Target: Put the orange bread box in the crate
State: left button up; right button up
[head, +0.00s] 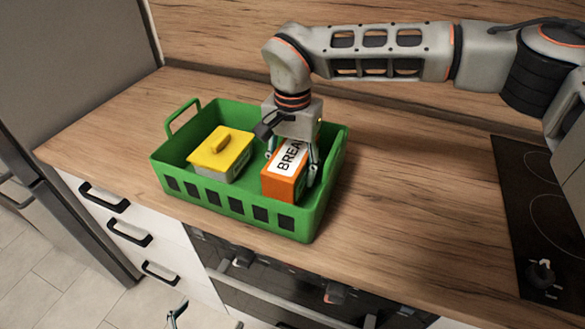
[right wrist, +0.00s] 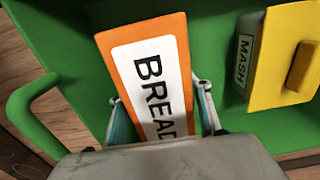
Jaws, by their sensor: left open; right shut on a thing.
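The orange bread box (head: 282,187), with a white label reading BREAD, is inside the green crate (head: 229,203), in its right part. My right gripper (head: 291,162) comes down from above and is shut on the box, one finger on each side. The right wrist view shows the box (right wrist: 118,66) between the fingers of the right gripper (right wrist: 163,118), its near end hidden by the gripper. Whether the box touches the crate floor I cannot tell. My left gripper (head: 206,317) is open at the bottom edge, mostly out of frame, in front of the counter and away from the crate.
A yellow-lidded box (head: 222,151), marked MASH in the right wrist view (right wrist: 280,62), stands in the crate left of the bread box, with a gap between. The hob (head: 540,200) is at the right. The wooden counter (head: 410,190) between crate and hob is clear.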

jog(key=o, duration=1.4)
jog(key=shift+f, duration=0.1)
jog(key=shift+o, duration=0.2)
notch_tip(320, 180, up, 12)
jog(key=shift+r, duration=0.15)
